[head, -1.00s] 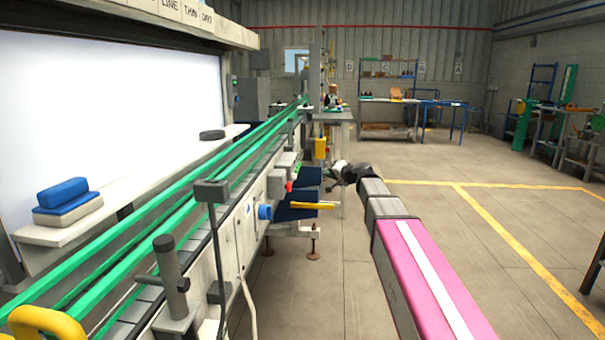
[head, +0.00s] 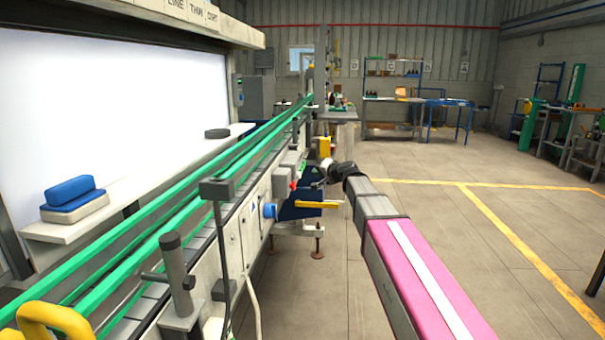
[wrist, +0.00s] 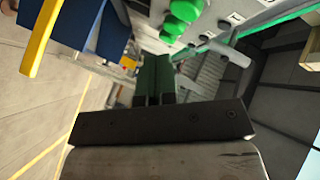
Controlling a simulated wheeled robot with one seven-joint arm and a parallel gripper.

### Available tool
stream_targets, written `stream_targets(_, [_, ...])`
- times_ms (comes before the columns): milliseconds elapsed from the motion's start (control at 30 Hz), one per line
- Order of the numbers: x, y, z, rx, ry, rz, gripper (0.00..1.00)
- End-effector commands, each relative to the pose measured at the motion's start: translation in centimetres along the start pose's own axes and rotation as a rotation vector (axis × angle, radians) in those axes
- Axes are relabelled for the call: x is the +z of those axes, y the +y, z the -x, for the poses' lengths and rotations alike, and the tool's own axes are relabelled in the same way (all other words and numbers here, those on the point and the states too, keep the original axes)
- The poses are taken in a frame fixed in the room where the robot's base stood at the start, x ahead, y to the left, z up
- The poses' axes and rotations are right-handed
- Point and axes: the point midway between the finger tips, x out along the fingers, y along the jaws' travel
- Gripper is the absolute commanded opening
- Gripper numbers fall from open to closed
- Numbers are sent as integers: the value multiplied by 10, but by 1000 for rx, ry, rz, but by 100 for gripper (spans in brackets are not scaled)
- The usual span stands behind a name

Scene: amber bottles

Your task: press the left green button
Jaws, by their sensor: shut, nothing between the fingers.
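Green buttons (wrist: 179,18) show at the top middle of the wrist view, on a pale panel (wrist: 222,14) with small labels. Which of them is the left one I cannot tell, as this view is turned. My gripper (wrist: 153,84) is shut and empty, its dark fingers side by side, pointing towards the panel side. The buttons stand beyond the fingertips, apart from them in the picture.
A blue bin (head: 300,208) and a yellow bar (head: 316,204) stick out low from the machine; the yellow bar (wrist: 38,35) also shows in the wrist view. A red button (head: 293,185) and blue knob (head: 269,211) are nearby.

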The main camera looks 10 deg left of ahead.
Motion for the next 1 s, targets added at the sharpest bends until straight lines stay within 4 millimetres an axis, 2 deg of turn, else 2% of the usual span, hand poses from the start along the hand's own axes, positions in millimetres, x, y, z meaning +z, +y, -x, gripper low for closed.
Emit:
stream_targets(300, [10,-10,-14,1,0,1,0])
stream_targets(1000, [10,-10,-14,0,0,1,0])
